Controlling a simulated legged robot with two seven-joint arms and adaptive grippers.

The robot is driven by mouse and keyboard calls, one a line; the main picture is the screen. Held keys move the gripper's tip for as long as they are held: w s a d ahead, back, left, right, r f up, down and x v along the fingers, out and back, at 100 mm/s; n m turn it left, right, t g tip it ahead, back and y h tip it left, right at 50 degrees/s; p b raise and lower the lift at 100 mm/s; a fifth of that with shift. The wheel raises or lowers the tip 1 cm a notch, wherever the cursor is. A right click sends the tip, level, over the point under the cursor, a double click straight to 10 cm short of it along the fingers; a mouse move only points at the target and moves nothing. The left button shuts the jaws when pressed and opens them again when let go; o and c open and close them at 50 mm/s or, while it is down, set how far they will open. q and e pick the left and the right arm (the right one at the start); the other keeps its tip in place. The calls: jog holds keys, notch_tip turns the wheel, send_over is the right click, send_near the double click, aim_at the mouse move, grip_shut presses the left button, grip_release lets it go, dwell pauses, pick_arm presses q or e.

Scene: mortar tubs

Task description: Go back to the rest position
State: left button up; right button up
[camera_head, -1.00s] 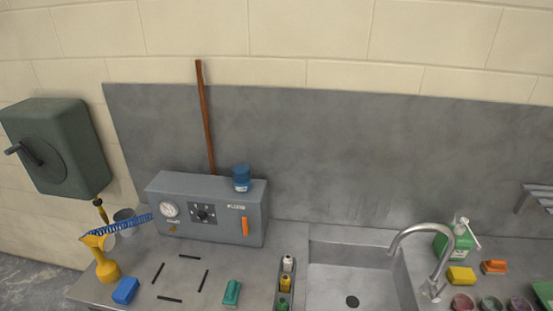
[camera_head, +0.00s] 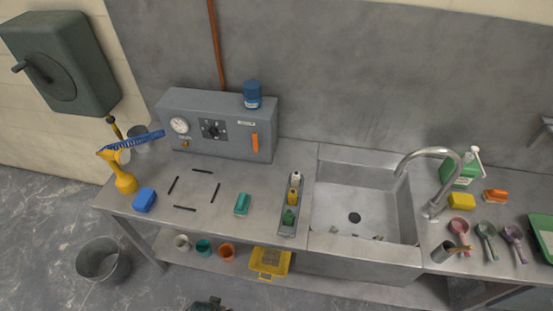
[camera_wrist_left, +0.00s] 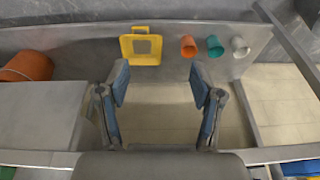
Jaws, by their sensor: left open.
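My left gripper (camera_wrist_left: 160,82) shows in the left wrist view with its two blue-padded fingers spread wide and nothing between them. Beyond the fingertips are a yellow tray (camera_wrist_left: 141,61), and to its right an orange cup (camera_wrist_left: 188,46), a teal cup (camera_wrist_left: 214,46) and a pale cup (camera_wrist_left: 240,47). In the head view only a small dark piece shows at the bottom edge, and I cannot tell whether it is the gripper. My right gripper is not in view.
The steel bench (camera_head: 150,217) carries a grey control box (camera_head: 217,123), a blue sponge (camera_head: 144,199), a yellow sprayer (camera_head: 122,175) and a bottle rack (camera_head: 286,229). A sink (camera_head: 341,198) is to the right. A metal bucket (camera_head: 103,260) stands on the floor.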

pick_arm(q)
jog(key=s+f+g, duration=0.1)
jog(key=s+f, duration=0.3)
jog(key=f, duration=0.8)
jog(key=s+f, duration=0.3)
jog(key=f, duration=0.9)
jog(key=s+a+f+g, duration=0.1)
jog(key=s+a+f, duration=0.2)
jog(key=s+f, duration=0.7)
jog(key=s, duration=0.4)
jog(key=shift+a, duration=0.15)
